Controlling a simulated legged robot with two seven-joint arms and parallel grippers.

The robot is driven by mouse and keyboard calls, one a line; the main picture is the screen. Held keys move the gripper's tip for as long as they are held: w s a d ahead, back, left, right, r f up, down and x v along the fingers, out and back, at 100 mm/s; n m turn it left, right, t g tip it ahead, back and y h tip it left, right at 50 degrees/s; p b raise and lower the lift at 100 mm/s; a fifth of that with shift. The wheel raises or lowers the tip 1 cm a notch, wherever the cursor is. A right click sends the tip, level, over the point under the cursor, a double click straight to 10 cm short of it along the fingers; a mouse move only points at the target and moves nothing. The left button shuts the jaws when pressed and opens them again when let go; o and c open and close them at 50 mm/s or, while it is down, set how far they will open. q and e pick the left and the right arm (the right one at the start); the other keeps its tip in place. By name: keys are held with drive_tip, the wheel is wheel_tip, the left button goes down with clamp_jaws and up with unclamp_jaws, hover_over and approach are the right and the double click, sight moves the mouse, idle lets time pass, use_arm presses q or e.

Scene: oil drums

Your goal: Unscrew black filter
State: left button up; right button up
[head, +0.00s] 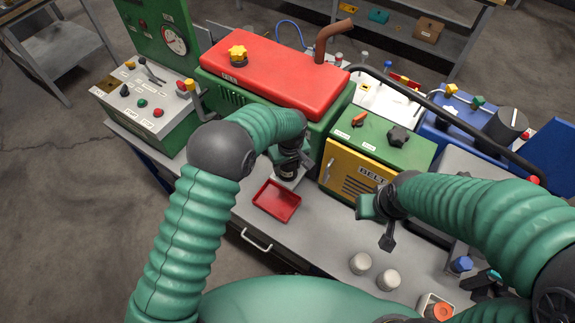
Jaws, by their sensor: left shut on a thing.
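The black filter (287,172) is a small dark cylinder at the front of the green machine with the red cover, above the bench. My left gripper (291,158) reaches down over it from above and is shut on it; the gripper and wrist hide much of the filter. I cannot tell whether its thread is still engaged. My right gripper (387,238) hangs over the bench in front of the yellow belt box, apart from the filter. Its fingers are too dark and foreshortened to show whether they are open.
A red tray (277,201) lies on the grey bench just below the filter. Two pale round knobs (374,271) stand nearer the front. The red-covered machine (275,75), control panel (148,98) and yellow belt box (352,172) block the back. Bench around the tray is clear.

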use_arm(q)
clamp_jaws()
drive_tip(key=shift+f+n+b, duration=0.1)
drive_tip(key=shift+n+b, duration=0.2)
drive_tip(key=shift+n, duration=1.5)
drive_tip(key=n, duration=0.2)
drive_tip(key=shift+s+n+y, duration=0.1)
drive_tip(key=shift+n+y, duration=0.2)
drive_tip(key=shift+n, duration=0.1)
drive_tip(key=n, duration=0.4)
drive_tip(key=shift+g, duration=0.4)
drive_tip(key=shift+c, duration=1.4)
unclamp_jaws()
drive_tip(key=shift+n, duration=1.1)
